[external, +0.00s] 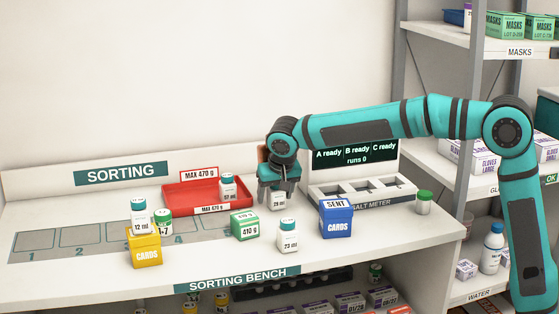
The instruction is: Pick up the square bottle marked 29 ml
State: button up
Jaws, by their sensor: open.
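A white square bottle (279,202), whose small label appears to read 29 ml, stands upright on the bench behind the green 410 g box. My gripper (278,187) points down over it, with its dark open fingers around the bottle's upper part. The fingers hide the cap and shoulders. I cannot tell whether they touch the bottle.
A red tray (180,202) at the left holds a 57 ml bottle (228,190). The green 410 g box (244,225), a 23 ml bottle (288,238) and a blue cards box (336,220) stand in front. A yellow cards box (145,250) and a 12 ml bottle (139,220) stand left.

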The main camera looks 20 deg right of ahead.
jog(key=c, duration=1.1)
jog(key=shift+o, duration=0.2)
